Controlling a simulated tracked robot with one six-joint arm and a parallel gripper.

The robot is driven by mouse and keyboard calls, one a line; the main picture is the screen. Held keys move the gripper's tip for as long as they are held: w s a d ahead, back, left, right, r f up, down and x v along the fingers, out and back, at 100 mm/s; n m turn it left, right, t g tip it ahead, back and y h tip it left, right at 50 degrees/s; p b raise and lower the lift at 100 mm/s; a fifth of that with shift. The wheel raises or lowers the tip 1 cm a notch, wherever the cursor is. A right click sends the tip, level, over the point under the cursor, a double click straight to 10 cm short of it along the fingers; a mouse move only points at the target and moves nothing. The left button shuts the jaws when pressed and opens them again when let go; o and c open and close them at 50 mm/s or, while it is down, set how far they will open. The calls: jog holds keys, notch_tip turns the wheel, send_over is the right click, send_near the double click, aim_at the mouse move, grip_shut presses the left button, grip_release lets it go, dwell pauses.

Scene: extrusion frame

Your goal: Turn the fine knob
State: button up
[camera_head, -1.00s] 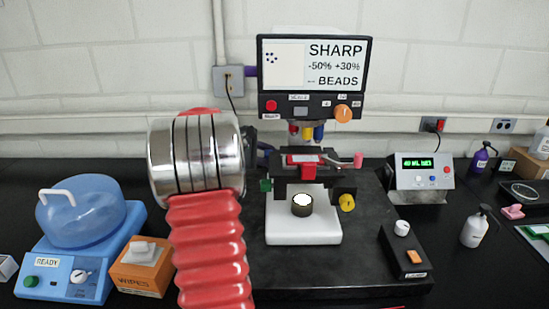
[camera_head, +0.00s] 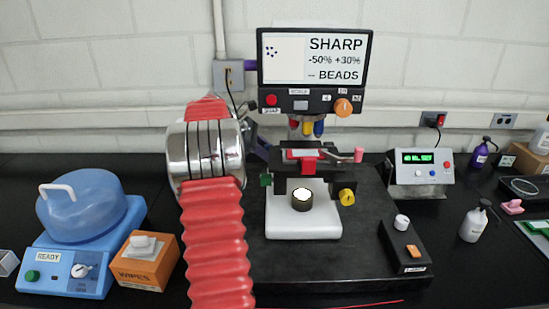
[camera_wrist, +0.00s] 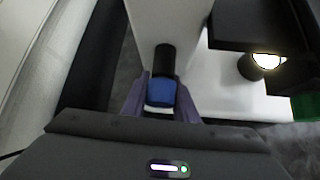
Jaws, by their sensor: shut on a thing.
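A blue knob (camera_wrist: 161,92) on a black shaft (camera_wrist: 164,58) sticks out from the white microscope body in the wrist view. It appears to be the fine knob. My gripper (camera_wrist: 162,84) has its purple fingers shut on it, one on each side. In the head view the microscope (camera_head: 303,215) stands on a dark slab, and my arm stands to its left. The blue knob is not visible there. The monitor (camera_head: 314,60) above reads SHARP, -50% +30%, and BEADS with a dash-like mark before it.
A yellow knob (camera_head: 347,197) and a green knob (camera_head: 266,180) flank the stage. A black switch box (camera_head: 405,247) lies at right front. A blue-lidded machine (camera_head: 80,230) and an orange wipes box (camera_head: 145,262) stand at left.

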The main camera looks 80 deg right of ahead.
jog(key=shift+a+f, duration=0.1)
jog(key=shift+f, duration=0.15)
jog(key=o, duration=1.1)
jog(key=shift+r, duration=0.15)
jog(key=shift+c, duration=0.2)
jog(key=shift+r, duration=0.1)
jog(key=v, duration=1.3)
jog(key=shift+w, duration=0.35)
